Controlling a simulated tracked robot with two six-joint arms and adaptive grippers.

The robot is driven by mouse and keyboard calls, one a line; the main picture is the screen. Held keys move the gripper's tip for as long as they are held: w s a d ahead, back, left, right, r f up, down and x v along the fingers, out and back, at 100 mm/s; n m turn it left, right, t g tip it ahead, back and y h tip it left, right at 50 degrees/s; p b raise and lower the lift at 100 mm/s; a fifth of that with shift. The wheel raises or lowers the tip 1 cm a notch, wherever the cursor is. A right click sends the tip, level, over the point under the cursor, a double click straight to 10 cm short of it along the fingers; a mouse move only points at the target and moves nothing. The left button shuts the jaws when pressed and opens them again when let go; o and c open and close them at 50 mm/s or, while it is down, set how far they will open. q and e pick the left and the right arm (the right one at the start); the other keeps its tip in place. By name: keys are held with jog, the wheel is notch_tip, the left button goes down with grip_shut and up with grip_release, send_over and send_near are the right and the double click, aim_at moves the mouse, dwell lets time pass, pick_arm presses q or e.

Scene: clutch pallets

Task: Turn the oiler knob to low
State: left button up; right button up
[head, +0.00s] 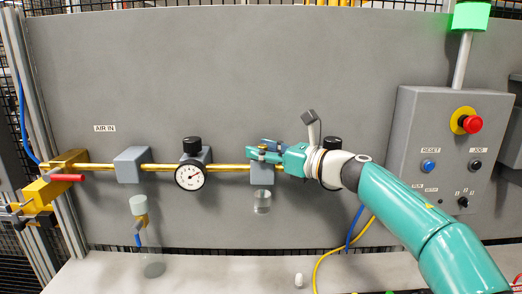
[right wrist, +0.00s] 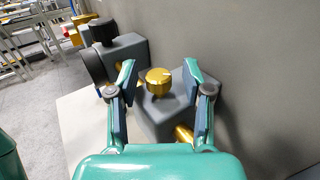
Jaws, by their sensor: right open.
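The oiler is a grey block (head: 262,177) on the brass air line, with a clear bowl (head: 262,202) under it. Its round brass knob (right wrist: 158,82) stands on top of the block and shows clearly in the right wrist view. Low and high marks cannot be read. My right gripper (head: 268,152) is at the top of the oiler in the head view. In the right wrist view, the open gripper (right wrist: 160,74) has one finger on each side of the knob, with gaps between them. My left gripper is not in view.
A gauge (head: 190,177) with a black-knobbed regulator (head: 193,146) sits left along the pipe. Another black knob (head: 332,143) is partly behind my right wrist. A clear bowl (head: 153,264) stands on the bench. The control box (head: 405,130) is at right. The upper panel is clear.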

jog(key=v, duration=1.2)
jog(key=shift+w+f, duration=0.15)
